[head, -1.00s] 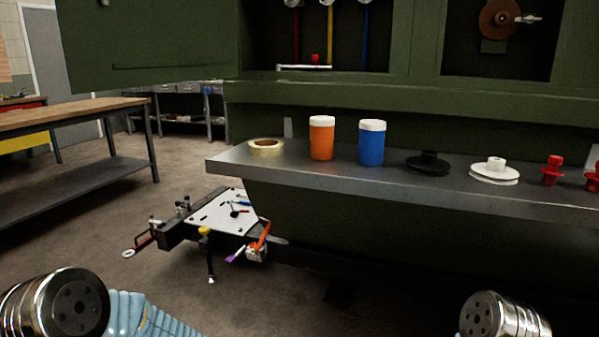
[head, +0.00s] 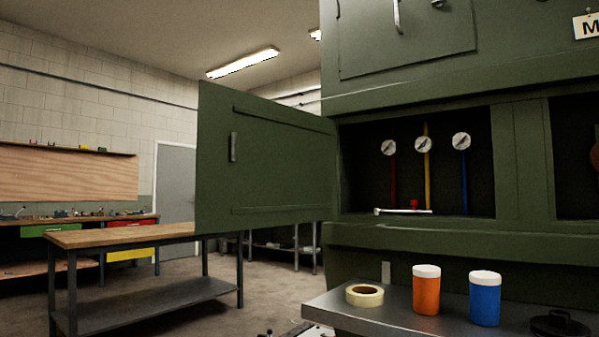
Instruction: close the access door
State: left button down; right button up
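The green access door (head: 265,165) stands wide open in the head view, swung out to the left of its opening. It has a grey vertical handle (head: 233,147) near its left edge. The opening (head: 365,180) in the green fuselage panel shows several gauges, red, yellow and blue pipes, and a white pipe with a red valve knob (head: 414,204) at the bottom.
A metal shelf (head: 345,318) below the opening carries a tape roll (head: 364,295), an orange jar (head: 426,290), a blue jar (head: 485,298) and a black spool. A wooden-topped workbench (head: 125,236) stands at left behind the door. Floor shows between bench and shelf.

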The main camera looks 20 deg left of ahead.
aim_at(283, 172)
jog(key=i+j+z, duration=0.1)
jog(key=j+z, duration=0.75)
jog(key=j, duration=0.15)
jog(key=j+z, duration=0.1)
jog(key=j, duration=0.65)
jog(key=k+j, duration=0.15)
jog(key=j, duration=0.55)
jog(key=k+j+z, duration=0.15)
jog(key=j, duration=0.6)
jog(key=i, duration=0.05)
